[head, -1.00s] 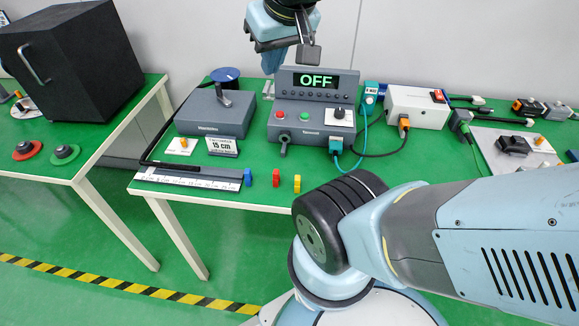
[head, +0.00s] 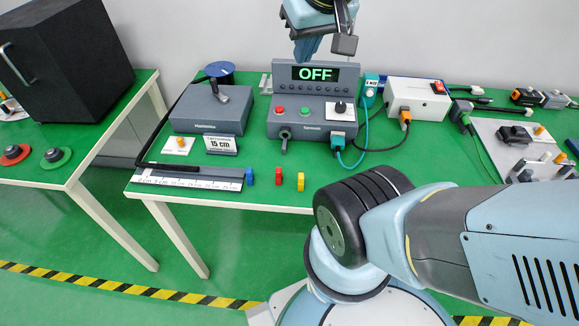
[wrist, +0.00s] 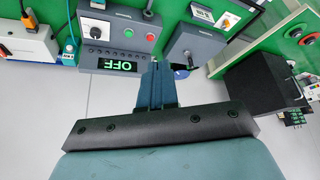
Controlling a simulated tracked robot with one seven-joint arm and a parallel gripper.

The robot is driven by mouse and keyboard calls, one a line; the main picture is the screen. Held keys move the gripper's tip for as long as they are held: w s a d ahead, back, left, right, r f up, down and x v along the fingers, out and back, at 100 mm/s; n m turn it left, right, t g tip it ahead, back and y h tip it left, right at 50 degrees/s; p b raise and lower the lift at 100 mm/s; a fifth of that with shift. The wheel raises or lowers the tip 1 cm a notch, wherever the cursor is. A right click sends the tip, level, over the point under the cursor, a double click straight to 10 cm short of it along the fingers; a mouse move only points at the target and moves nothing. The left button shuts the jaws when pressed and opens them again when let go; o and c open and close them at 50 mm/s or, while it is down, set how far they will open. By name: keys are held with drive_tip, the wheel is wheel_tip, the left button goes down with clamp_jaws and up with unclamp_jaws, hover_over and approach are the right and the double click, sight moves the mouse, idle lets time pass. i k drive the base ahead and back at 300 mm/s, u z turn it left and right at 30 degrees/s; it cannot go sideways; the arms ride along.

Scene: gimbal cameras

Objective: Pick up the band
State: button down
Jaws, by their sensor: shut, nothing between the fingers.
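A thin black strip, which looks like the band (head: 168,166), lies along the upper side of a white ruler (head: 190,180) at the table's front left edge. I cannot tell for sure that this strip is the band. The strip is not clear in the wrist view.
A grey control box (head: 312,118) stands mid-table, with a flat grey box (head: 210,108) to its left. A 15 cm sign (head: 221,145) stands behind the ruler. Small blue, red and yellow pieces (head: 277,177) stand right of it. Cables run right of the control box.

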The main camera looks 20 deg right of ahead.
sight(300, 180)
drive_tip(key=u, duration=1.3)
drive_tip(key=k, duration=2.1)
drive_tip(key=z, duration=0.55)
drive_tip(key=i, duration=1)
drive_tip(key=u, duration=0.05)
